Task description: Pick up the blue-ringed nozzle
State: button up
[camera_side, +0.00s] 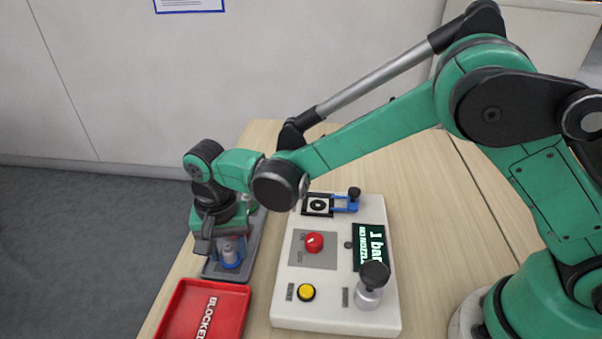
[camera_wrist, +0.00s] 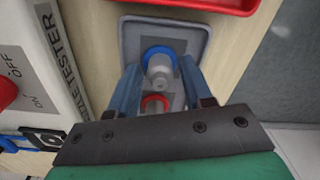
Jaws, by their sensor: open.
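The blue-ringed nozzle (camera_wrist: 158,66) stands in the grey tray, a pale body with a blue ring around its base. It also shows below my gripper in the side view (camera_side: 230,256). My gripper (camera_wrist: 160,72) is open, with one finger on each side of this nozzle. I cannot tell whether either finger touches it. A red-ringed nozzle (camera_wrist: 155,104) stands in the same tray, closer to the gripper body in the wrist view and partly hidden. The grey tray (camera_side: 228,275) lies near the table's left edge.
A red tray marked "BLOCKED" (camera_side: 205,310) lies just in front of the grey tray. To the right stands the white tester box (camera_side: 335,320) with a red knob (camera_side: 314,242), a yellow button (camera_side: 306,292), a black-topped lever (camera_side: 370,285) and a blue clamp (camera_side: 344,204).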

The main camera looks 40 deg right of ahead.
jog(key=shift+f, duration=0.1)
jog(key=shift+c, duration=0.2)
grip_shut()
